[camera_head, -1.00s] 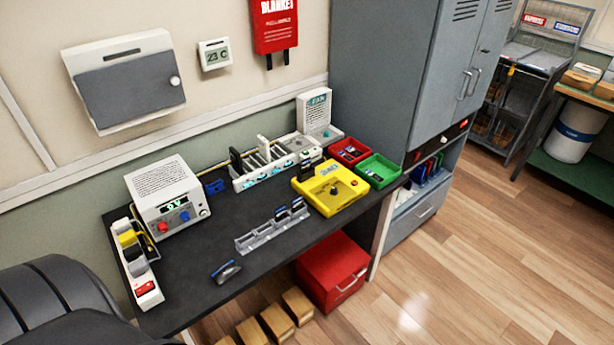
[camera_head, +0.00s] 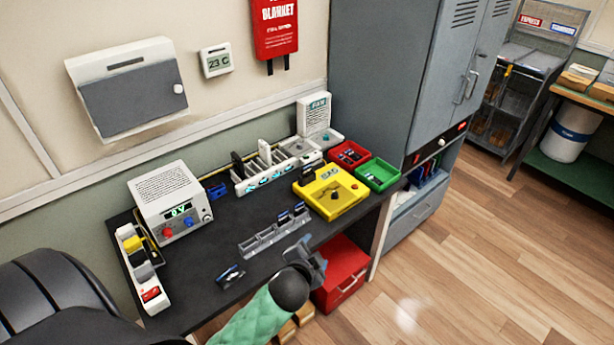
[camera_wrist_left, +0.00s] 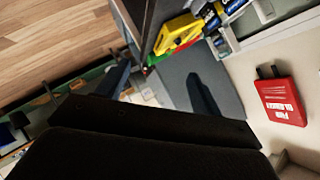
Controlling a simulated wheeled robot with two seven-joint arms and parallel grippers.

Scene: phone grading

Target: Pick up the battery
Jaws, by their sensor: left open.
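A grey slotted rack (camera_head: 262,244) lies on the dark desk, with dark blue-and-black flat pieces (camera_head: 292,215) standing in its right slots. A small dark piece with a blue edge (camera_head: 231,275) lies on the desk near its front edge. I cannot tell for sure which piece is the battery. My left gripper (camera_head: 314,262) is open and empty, in front of the rack near the desk's front edge and above the red cabinet. Its two dark fingers also show apart in the left wrist view (camera_wrist_left: 163,90). My right gripper is not in view.
A yellow fixture (camera_head: 330,205), a red bin (camera_head: 349,154) and a green bin (camera_head: 378,174) stand at the desk's right. A white power supply (camera_head: 168,200) and a power strip (camera_head: 148,270) stand at the left. A red cabinet (camera_head: 342,280) sits below.

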